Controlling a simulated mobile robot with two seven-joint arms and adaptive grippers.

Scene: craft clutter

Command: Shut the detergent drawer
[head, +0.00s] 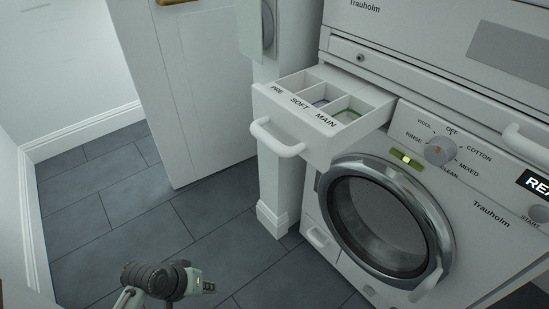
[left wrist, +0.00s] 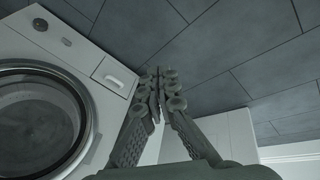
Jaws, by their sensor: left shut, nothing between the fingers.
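The detergent drawer (head: 322,115) is pulled out from the front of the white washing machine (head: 480,215). Its front is marked PRE, SOFT and MAIN and has a white bar handle (head: 277,138). Its open top shows dividers and compartments. My left gripper (head: 203,285) is low in the head view, below and left of the drawer, well apart from it. In the left wrist view its fingers (left wrist: 161,88) are together with nothing between them. My right gripper is in neither view.
The round door (head: 385,220) sits below the drawer, with a program knob (head: 440,151) to the right. A white post (head: 275,190) stands just behind the drawer, left of the machine. A white door (head: 185,90) is further left. The grey tiled floor (head: 225,235) is clear.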

